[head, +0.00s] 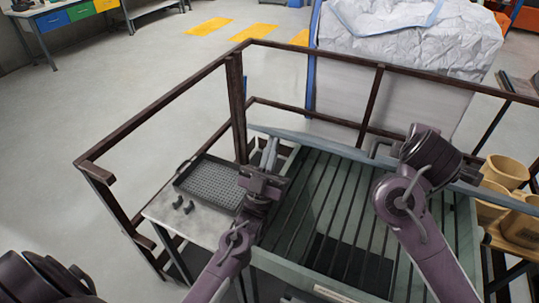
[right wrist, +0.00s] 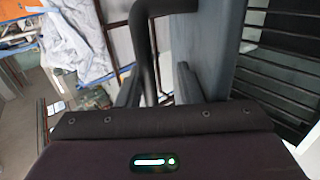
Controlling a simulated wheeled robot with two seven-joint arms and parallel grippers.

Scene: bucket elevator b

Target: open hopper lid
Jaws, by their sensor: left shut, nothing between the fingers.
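The hopper (head: 315,200) stands in the middle of the head view with its slatted grate uncovered. The blue-grey lid (head: 310,144) shows nearly edge-on along its back, raised; it also shows in the right wrist view (right wrist: 229,50). A dark bent handle (head: 377,143) sits on the lid's far side. In the right wrist view the handle (right wrist: 146,50) runs between the spread fingers of my right gripper (right wrist: 158,92); whether they touch it is unclear. My left gripper (head: 269,152) is shut and empty above the hopper's left edge.
A black mesh tray (head: 211,183) and small dark pieces lie on a side table left of the hopper. Brown railings (head: 237,105) surround the platform. Tan buckets (head: 505,172) stand at the right. A large white sack (head: 410,40) is behind the railing.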

